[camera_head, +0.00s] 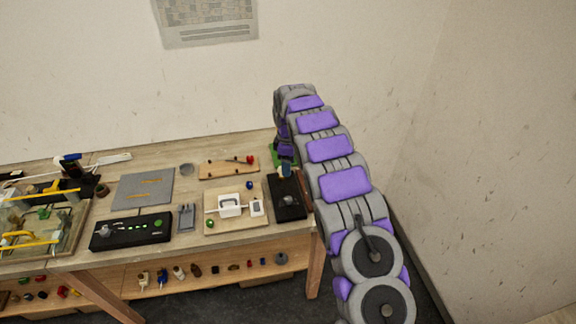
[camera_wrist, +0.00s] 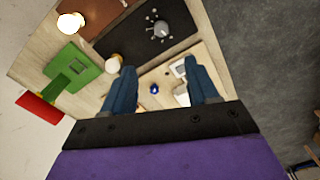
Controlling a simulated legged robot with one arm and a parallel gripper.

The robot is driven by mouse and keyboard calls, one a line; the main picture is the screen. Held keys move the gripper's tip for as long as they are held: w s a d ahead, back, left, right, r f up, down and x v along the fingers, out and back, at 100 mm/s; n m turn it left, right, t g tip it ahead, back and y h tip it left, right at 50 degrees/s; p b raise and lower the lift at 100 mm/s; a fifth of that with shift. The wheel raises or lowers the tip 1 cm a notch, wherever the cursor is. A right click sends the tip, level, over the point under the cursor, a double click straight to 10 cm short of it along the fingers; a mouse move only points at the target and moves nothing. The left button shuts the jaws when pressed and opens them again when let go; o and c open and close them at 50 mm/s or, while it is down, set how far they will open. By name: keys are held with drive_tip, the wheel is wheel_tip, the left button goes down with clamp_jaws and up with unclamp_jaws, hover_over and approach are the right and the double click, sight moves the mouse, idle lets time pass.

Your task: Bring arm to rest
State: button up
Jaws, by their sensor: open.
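My arm reaches forward and stretches over the right end of the workbench in the head view. My gripper (camera_wrist: 163,90) shows in the wrist view with its two blue fingers spread apart and nothing between them. It hangs above the bench top, over the edge of a wooden board. In the head view my gripper (camera_head: 285,168) is small and partly hidden beside the arm's far end. Below the fingers in the wrist view are a small blue knob (camera_wrist: 154,88) and a white fixture (camera_wrist: 180,68) on that board, both apart from the fingers.
A black board with a grey knob (camera_wrist: 160,28) lies close to the fingers. Green blocks (camera_wrist: 72,68), a red piece (camera_wrist: 40,109) and round lamps (camera_wrist: 70,22) stand nearby. The workbench (camera_head: 140,218) holds several panels and tools. The wall rises behind it, and open floor lies right.

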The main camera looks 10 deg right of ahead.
drive_tip(key=s+d+r+m+b, duration=0.15)
drive_tip(key=s+r+m, duration=0.35)
drive_tip(key=s, duration=0.7)
drive_tip(key=s+d+r+m+b, duration=0.1)
drive_tip(key=s+r+m+b, duration=0.2)
drive_tip(key=s+r, duration=0.6)
drive_tip(key=s+a+f+m+b, duration=0.1)
drive_tip(key=s+f, duration=0.1)
drive_tip(key=s, duration=0.9)
drive_tip(key=s+a+f+m+g+b, duration=0.1)
drive_tip(key=s+f+m+b, duration=0.1)
drive_tip(key=s, duration=0.9)
drive_tip(key=s+a+f+m+b, duration=0.1)
drive_tip(key=s+a+f+m, duration=0.1)
drive_tip(key=s, duration=0.9)
drive_tip(key=shift+f+g, duration=0.4)
drive_tip(key=shift+f, duration=0.45)
drive_tip(key=shift+w, duration=0.15)
